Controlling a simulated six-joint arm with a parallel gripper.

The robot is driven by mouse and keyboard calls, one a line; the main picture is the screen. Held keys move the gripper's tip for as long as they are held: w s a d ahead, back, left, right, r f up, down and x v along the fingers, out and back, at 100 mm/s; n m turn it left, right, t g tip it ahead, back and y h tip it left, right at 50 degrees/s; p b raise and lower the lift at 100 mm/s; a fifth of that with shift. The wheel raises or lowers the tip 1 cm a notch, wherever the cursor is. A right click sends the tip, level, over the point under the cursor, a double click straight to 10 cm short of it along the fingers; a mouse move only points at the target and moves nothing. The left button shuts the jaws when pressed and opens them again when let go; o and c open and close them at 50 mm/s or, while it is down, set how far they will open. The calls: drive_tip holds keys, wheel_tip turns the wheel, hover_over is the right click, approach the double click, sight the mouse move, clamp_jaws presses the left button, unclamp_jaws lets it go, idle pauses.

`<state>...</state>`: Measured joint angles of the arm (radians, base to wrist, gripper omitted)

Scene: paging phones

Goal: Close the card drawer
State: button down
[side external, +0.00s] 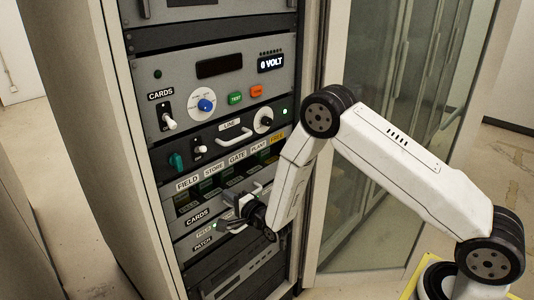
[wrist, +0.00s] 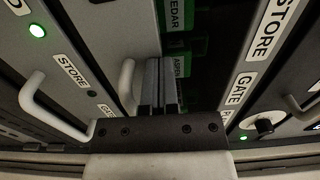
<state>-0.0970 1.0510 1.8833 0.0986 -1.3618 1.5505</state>
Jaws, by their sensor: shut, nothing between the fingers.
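The card drawer has a grey front marked CARDS (side external: 197,217) low in the rack in the side view. Green cards (wrist: 182,68) with name labels show in the dark gap beside this front. How far out the drawer stands is hard to tell. My gripper (side external: 233,224) is at the drawer front in the side view. In the wrist view its fingers (wrist: 161,65) are shut and empty, close beside the handle. Contact cannot be told.
Above is a strip with FIELD, STORE, GATE and PLANT labels (side external: 222,167).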

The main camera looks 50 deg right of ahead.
drive_tip(key=shift+w+r, duration=0.1)
idle(0.4)
drive_tip(key=s, duration=1.4)
drive_tip(key=s+d+r+n+g, duration=0.2)
drive_tip(key=s+r+n+g, duration=0.1)
drive_tip(key=s+n+g, duration=0.4)
drive_tip(key=s+d+r+n+g, duration=0.1)
drive_tip(key=s+r+n+g, duration=0.3)
drive_tip(key=s+n+g, duration=0.3)
drive_tip(key=n+g, duration=0.1)
drive_tip(key=n, duration=0.3)
drive_tip(key=shift+d, duration=0.4)
